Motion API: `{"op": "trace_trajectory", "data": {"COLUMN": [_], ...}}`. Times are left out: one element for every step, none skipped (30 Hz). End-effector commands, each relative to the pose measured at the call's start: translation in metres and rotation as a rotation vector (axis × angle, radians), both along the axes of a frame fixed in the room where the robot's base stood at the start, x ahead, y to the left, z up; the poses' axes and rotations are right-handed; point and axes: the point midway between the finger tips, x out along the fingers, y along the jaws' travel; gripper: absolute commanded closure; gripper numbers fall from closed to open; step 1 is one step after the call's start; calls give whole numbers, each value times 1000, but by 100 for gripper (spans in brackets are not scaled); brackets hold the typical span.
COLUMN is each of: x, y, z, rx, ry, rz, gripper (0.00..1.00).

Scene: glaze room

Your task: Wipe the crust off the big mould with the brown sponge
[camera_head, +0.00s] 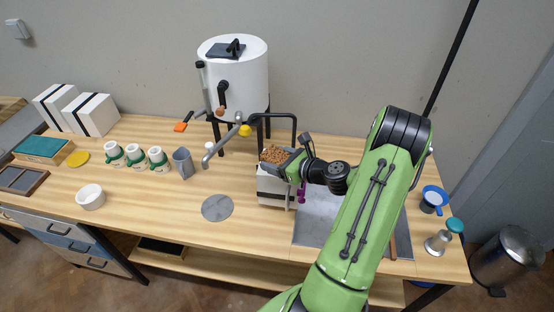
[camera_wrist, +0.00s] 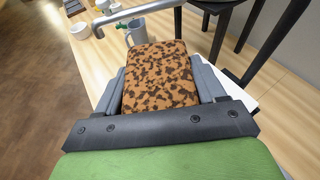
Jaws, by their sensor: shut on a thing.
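My gripper (camera_head: 288,164) is shut on the brown sponge (camera_head: 274,153), a speckled brown block. In the wrist view the sponge (camera_wrist: 160,78) sits between the two grey fingers. A white block with a black band (camera_head: 272,190), which looks like a mould, stands directly below the gripper and sponge; I cannot tell whether the sponge touches it. Two more white banded moulds (camera_head: 95,115) stand at the far left of the bench. I cannot make out any crust, and the top of the near block is mostly hidden.
A white drum (camera_head: 233,75) on black legs stands behind, with a grey tap pipe (camera_head: 222,145) reaching forward. A grey jug (camera_head: 182,162), several green-banded mugs (camera_head: 137,155) and a white bowl (camera_head: 90,197) stand left. A grey sheet (camera_head: 312,225) lies right of the block.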

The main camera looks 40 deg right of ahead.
Motion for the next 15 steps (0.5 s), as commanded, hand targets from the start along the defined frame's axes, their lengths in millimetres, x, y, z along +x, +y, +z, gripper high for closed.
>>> {"op": "trace_trajectory", "data": {"x": [0, 0, 0, 0, 0, 0, 0, 0, 0, 0, 0, 0, 0, 0, 0], "y": [0, 0, 0, 0, 0, 0, 0, 0, 0, 0, 0, 0, 0, 0, 0], "z": [9, 9, 8, 7, 6, 6, 5, 5, 6, 7, 9, 13, 16, 20, 25], "rx": [0, 0, 0, 0, 0, 0, 0, 0, 1, 1, 1, 1, 1, 1, 1], "ry": [0, 0, 0, 0, 0, 0, 0, 0, 0, 0, 0, 0, 0, 0, 0], "rz": [0, 0, 0, 0, 0, 0, 0, 0, 0, 0, 0, 0, 0, 0, 0], "gripper": [79, 79, 79, 79, 79, 79, 79, 79, 79, 79, 79, 79, 79, 79, 79]}}
